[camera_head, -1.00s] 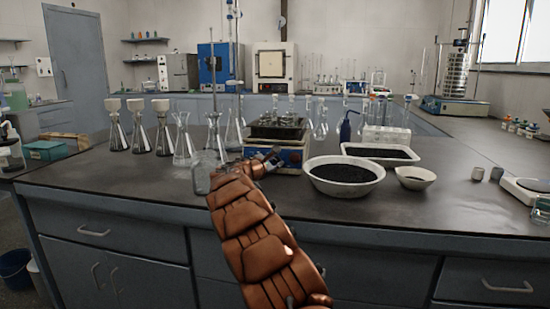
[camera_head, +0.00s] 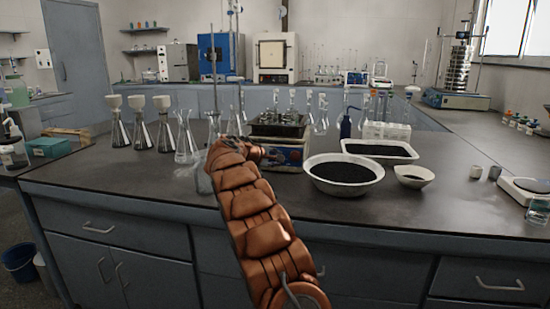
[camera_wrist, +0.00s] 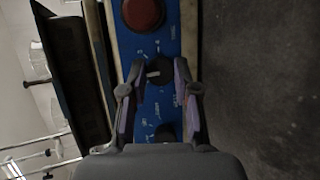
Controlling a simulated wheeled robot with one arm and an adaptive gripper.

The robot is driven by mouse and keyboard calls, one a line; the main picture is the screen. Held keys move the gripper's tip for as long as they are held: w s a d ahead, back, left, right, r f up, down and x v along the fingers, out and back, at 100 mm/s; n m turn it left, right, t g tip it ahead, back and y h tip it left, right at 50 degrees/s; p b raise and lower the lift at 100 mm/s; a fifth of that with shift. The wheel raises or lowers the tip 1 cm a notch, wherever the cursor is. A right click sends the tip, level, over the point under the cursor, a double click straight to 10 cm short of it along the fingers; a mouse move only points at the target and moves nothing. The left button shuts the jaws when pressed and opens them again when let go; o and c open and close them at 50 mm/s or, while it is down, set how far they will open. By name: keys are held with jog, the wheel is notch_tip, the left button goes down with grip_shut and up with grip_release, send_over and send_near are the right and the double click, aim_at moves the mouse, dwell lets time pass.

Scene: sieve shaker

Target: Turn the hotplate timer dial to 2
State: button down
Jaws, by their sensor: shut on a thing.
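The hotplate (camera_head: 280,152) stands on the near bench with its blue front panel (camera_wrist: 174,42) toward me. In the wrist view, my gripper (camera_wrist: 160,76) has its fingers on either side of a black dial (camera_wrist: 157,70) and is shut on it. A pale pointer mark shows on this dial; the printed numbers are too blurred to read. A second black knob (camera_wrist: 166,132) lies nearer the palm, partly hidden, and a red round button (camera_wrist: 143,13) is beyond the held dial. In the head view, my gripper (camera_head: 252,152) is at the hotplate's left front.
A white basin of dark grains (camera_head: 343,190) stands right of the hotplate, with a tray (camera_head: 385,158) behind it and a small bowl (camera_head: 415,184). Glass flasks (camera_head: 187,150) stand to the left. The bench front (camera_head: 120,190) is mostly clear.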

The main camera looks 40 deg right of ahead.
jog(key=shift+m, duration=0.5)
jog(key=shift+y, duration=0.3)
jog(key=c, duration=0.9)
grip_release()
jog(key=shift+o, duration=0.2)
jog(key=v, duration=1.2)
